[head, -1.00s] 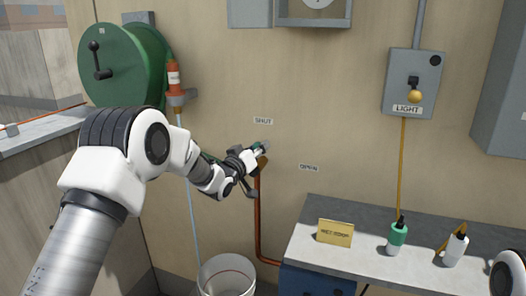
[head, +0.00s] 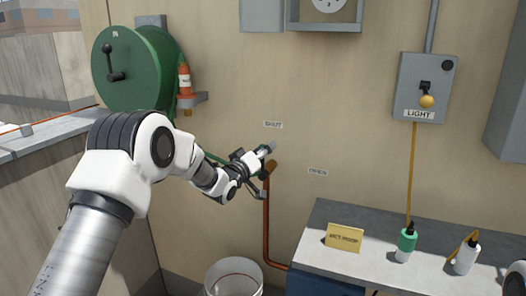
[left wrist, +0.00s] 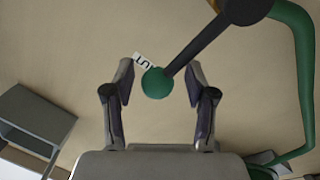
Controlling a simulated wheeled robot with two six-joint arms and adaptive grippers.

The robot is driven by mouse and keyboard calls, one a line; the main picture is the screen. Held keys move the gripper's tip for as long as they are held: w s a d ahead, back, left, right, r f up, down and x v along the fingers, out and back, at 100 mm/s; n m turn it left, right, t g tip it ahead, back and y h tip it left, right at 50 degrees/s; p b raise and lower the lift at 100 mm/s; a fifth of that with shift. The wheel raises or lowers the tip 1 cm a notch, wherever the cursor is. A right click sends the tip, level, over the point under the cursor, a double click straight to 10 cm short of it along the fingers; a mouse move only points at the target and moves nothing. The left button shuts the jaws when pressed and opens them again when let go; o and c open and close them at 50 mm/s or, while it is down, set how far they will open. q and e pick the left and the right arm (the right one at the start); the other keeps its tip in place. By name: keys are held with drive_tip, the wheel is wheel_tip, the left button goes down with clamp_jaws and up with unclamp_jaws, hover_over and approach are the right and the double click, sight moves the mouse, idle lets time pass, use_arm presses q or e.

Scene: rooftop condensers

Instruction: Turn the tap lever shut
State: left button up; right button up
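The tap lever (left wrist: 205,45) is a dark bar ending in a green ball knob (left wrist: 156,83). In the left wrist view the knob lies between my two finger tips, with visible gaps on both sides, and it overlaps part of the SHUT label. My left gripper (head: 269,156) is open around the knob, near the wall; it also shows in the left wrist view (left wrist: 159,90). In the head view the gripper mostly hides the lever. The brownish tap body (head: 269,168) tops a copper pipe (head: 266,225). My right gripper is out of view.
The SHUT label (head: 273,125) is above the tap and another label (head: 317,171) is to its right. A green hose reel (head: 135,70) hangs left. A bench (head: 385,265) with bottles stands right, a white bucket (head: 232,285) below. A light switch box (head: 423,88) is on the wall.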

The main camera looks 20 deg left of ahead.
use_arm(q)
drive_tip(key=s+a+f, duration=0.1)
drive_tip(key=s+a, duration=0.1)
drive_tip(key=s, duration=0.9)
drive_tip(key=shift+s, duration=0.4)
drive_tip(key=shift+a, duration=0.1)
